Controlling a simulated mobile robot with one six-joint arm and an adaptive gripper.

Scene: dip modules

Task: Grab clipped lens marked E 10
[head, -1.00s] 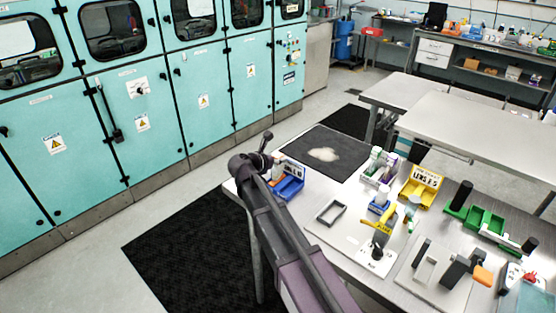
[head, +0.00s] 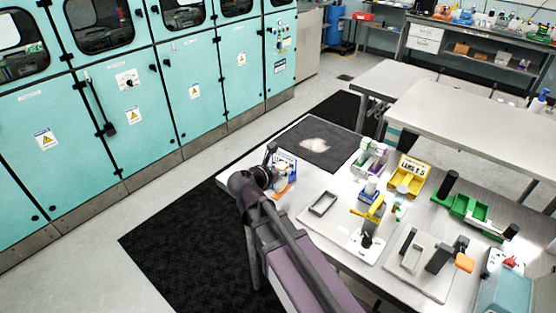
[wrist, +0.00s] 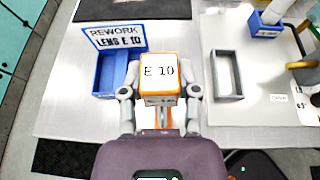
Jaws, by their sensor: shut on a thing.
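The clipped lens marked E 10 (wrist: 160,72) has an orange frame and a white label, and fills the middle of the wrist view. My gripper (wrist: 160,92) is shut on it, with one grey finger at each side. In the head view my gripper (head: 268,172) is at the table's near left corner, and an orange part of the lens (head: 284,189) shows beside it. The blue bin (wrist: 105,92) with the sign "REWORK LENS E 10" (wrist: 115,38) stands just left of and behind the lens. The lens appears outside the bin; its exact height above the table cannot be told.
A grey rectangular frame (wrist: 243,80) lies on a light board to the right. Farther right are a small blue container (wrist: 264,28), a yellow lens bin (head: 402,188) and green trays (head: 472,212). A dark mat (head: 335,155) covers the table's far left part.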

